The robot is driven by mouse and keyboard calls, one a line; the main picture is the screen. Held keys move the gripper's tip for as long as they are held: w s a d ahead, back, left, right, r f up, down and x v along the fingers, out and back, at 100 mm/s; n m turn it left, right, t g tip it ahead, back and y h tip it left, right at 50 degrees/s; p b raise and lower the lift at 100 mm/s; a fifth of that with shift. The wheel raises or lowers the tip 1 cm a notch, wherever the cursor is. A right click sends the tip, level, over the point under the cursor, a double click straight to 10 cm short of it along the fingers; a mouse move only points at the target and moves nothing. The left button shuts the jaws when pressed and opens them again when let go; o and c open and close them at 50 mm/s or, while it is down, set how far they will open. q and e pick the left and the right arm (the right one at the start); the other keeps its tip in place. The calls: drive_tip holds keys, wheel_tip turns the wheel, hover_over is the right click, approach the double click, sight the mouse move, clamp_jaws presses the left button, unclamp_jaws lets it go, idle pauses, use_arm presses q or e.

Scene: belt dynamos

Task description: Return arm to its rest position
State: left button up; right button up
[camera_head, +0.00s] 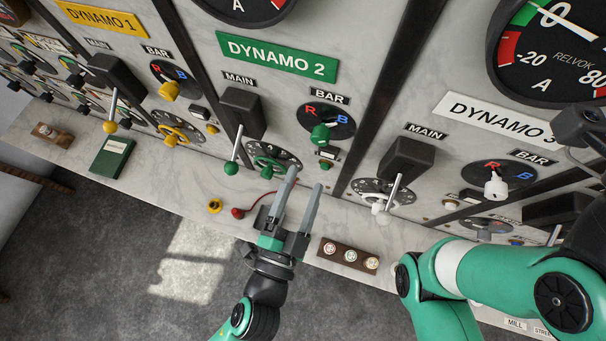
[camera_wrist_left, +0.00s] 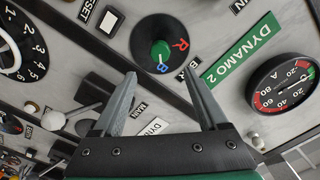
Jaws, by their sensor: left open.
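My left gripper (camera_head: 305,180) is open and empty in front of the lower part of the DYNAMO 2 panel. In the left wrist view its two fingers (camera_wrist_left: 160,68) stand wide apart with nothing between them. The green bar knob (camera_head: 320,134) of DYNAMO 2 is beyond the fingertips, apart from them; it also shows in the left wrist view (camera_wrist_left: 160,55). My right arm (camera_head: 450,272) reaches in from the right, bent in front of the shelf; I do not make out its gripper.
The green-handled main lever (camera_head: 231,167) and green dial (camera_head: 272,163) are close by the left gripper. A narrow shelf (camera_head: 160,180) holds a green book (camera_head: 112,157), a yellow plug (camera_head: 215,206), a red one (camera_head: 238,212) and a wooden block (camera_head: 348,254). Open floor lies in front.

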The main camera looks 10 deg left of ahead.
idle(0.5)
use_arm(q)
drive_tip(key=w+a+r+n+t+y+p, duration=0.1)
drive_tip(key=w+a+r+n+t+y, duration=0.15)
drive_tip(key=a+r, duration=0.45)
drive_tip(key=w+a+r+n+t+y, duration=0.1)
drive_tip(key=w+a+r+n+y, duration=0.2)
drive_tip(key=r, duration=0.9)
drive_tip(key=w+a+r+n+t+y+p, duration=0.1)
drive_tip(key=w+a+r+n+t+y, duration=0.2)
drive_tip(key=r, duration=0.6)
drive_tip(key=s+a+r+n+t+h, duration=0.2)
drive_tip(key=s+r, duration=0.2)
drive_tip(key=r, duration=0.6)
drive_tip(key=s+a+r+n+t+h, duration=0.1)
drive_tip(key=s+a+r+t, duration=0.15)
drive_tip(key=r, duration=0.75)
wheel_tip(320, 180, down, 20)
drive_tip(key=d+g+h+b, duration=0.1)
drive_tip(key=h+b, duration=0.2)
drive_tip(key=b, duration=1.4)
drive_tip(key=shift+d+r+m+h+b, duration=0.15)
drive_tip(key=shift+d+m+h+b, duration=0.15)
drive_tip(key=shift+d+m+h, duration=0.1)
